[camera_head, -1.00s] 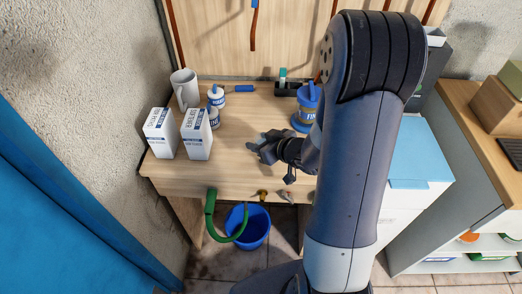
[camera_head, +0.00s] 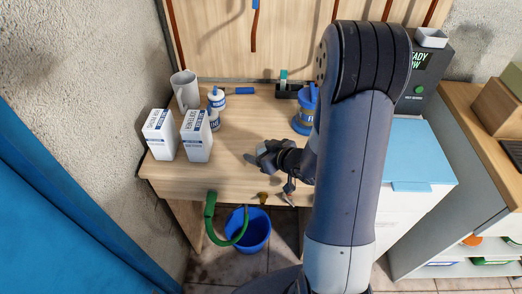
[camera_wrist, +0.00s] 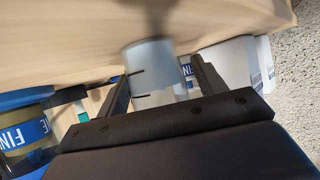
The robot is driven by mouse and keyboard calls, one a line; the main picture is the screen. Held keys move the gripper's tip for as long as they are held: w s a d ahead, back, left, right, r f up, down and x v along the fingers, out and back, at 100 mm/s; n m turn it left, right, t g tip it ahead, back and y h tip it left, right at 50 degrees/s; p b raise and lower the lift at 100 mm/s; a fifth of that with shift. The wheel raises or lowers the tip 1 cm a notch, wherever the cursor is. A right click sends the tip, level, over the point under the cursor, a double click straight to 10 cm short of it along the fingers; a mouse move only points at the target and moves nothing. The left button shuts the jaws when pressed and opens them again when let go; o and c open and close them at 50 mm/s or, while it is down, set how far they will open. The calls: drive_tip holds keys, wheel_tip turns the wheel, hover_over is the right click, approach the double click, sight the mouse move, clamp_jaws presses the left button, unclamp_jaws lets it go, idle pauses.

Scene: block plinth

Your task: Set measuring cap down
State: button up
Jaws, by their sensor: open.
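The measuring cap (camera_wrist: 152,64) is a pale translucent cup with dark marks in the wrist view. It sits between the two fingers of my gripper (camera_wrist: 160,74), which are open around it. Finger contact with the cap is not clear. The cap's far end is at the wooden bench top (camera_wrist: 60,45), with a dark blurred shadow beside it. I cannot tell whether it rests on the wood. In the head view my gripper (camera_head: 258,156) is low over the front middle of the bench, and the cap cannot be made out there.
A blue bucket (camera_head: 247,230) is below the front edge.

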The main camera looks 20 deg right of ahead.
drive_tip(key=shift+s+d+r, duration=0.1)
drive_tip(key=shift+s+r, duration=0.05)
drive_tip(key=shift+r, duration=0.2)
drive_tip(key=p+v, duration=0.2)
drive_tip(key=v, duration=0.8)
drive_tip(key=shift+s, duration=0.1)
drive_tip(key=shift+s+d+r, duration=0.25)
drive_tip(key=shift+s+d, duration=0.05)
drive_tip(key=shift+s, duration=0.25)
